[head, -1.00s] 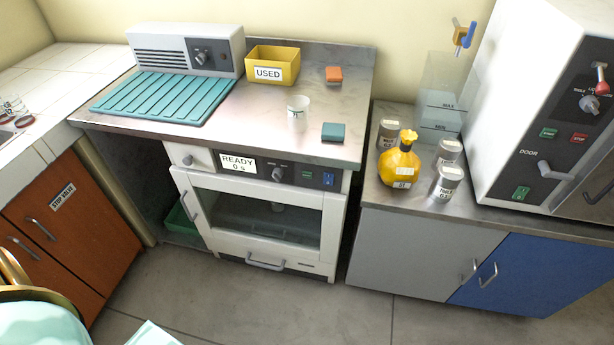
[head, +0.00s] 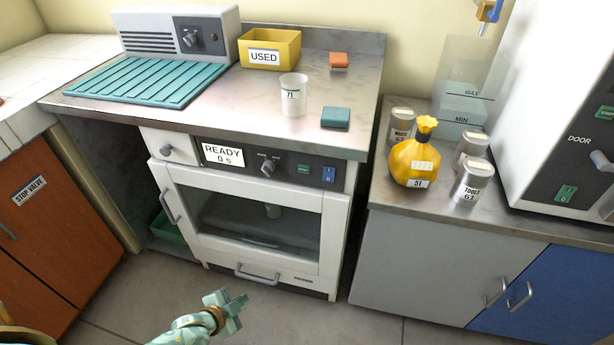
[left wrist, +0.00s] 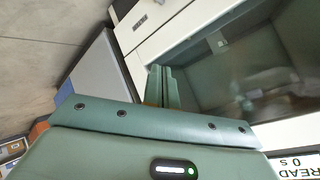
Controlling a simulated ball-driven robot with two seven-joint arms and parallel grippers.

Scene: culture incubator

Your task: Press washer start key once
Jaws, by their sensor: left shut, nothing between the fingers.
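The washer (head: 333,232) is a white front-loading machine under the steel counter, with its glass door closed. Its dark control panel carries a display (head: 223,155) reading "READY 0 s", a knob (head: 267,167), a small green start key (head: 303,169) and a blue switch (head: 328,174). My left gripper (head: 238,304) is low in front of the washer, below and left of the key, apart from the machine. Its fingers (left wrist: 163,86) are shut and empty in the left wrist view, where the washer door and part of the display (left wrist: 296,168) show. My right gripper is not in view.
On the counter (head: 225,112) stand a white beaker (head: 293,95), a yellow USED bin (head: 270,49), teal and orange blocks, and a ribbed teal mat (head: 140,83). A yellow flask (head: 413,160) and several jars stand right. Open floor lies before the washer.

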